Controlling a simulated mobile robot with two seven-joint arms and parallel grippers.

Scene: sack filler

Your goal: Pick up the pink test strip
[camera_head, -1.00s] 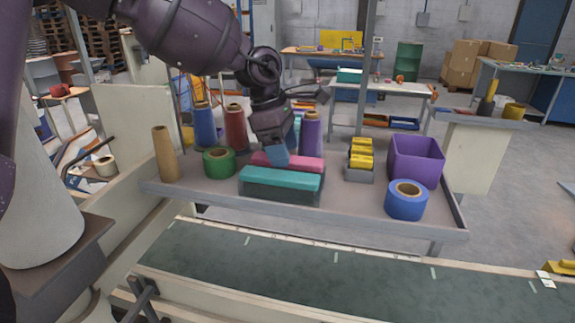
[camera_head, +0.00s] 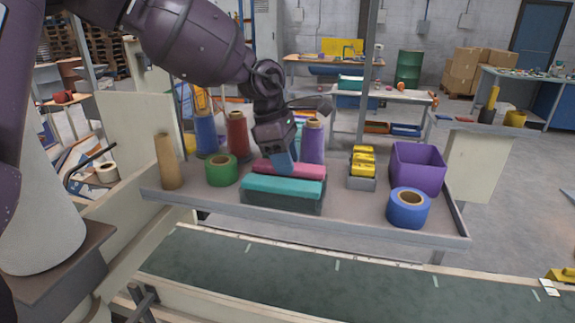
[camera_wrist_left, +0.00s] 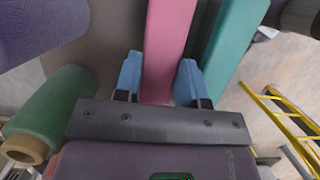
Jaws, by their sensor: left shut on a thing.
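The pink test strip (camera_head: 309,171) is a long pink bar lying crosswise on the grey table, just behind a teal bar (camera_head: 284,185) with a dark lower part. My left gripper (camera_head: 283,162) reaches down over the pink strip from behind. In the left wrist view, the pink strip (camera_wrist_left: 167,45) runs between the two blue fingers (camera_wrist_left: 158,82), and they are shut on it. The teal bar (camera_wrist_left: 233,45) lies alongside, to the right of the fingers, with a dark gap between. I cannot tell whether the strip is off its support. My right gripper is not in view.
A green roll (camera_head: 221,170) and a brown cone (camera_head: 168,162) stand left. Blue, red and purple spools (camera_head: 313,142) stand behind. Yellow blocks (camera_head: 363,163), a purple bin (camera_head: 417,167) and a blue roll (camera_head: 408,207) are right. A green conveyor belt (camera_head: 320,275) runs in front.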

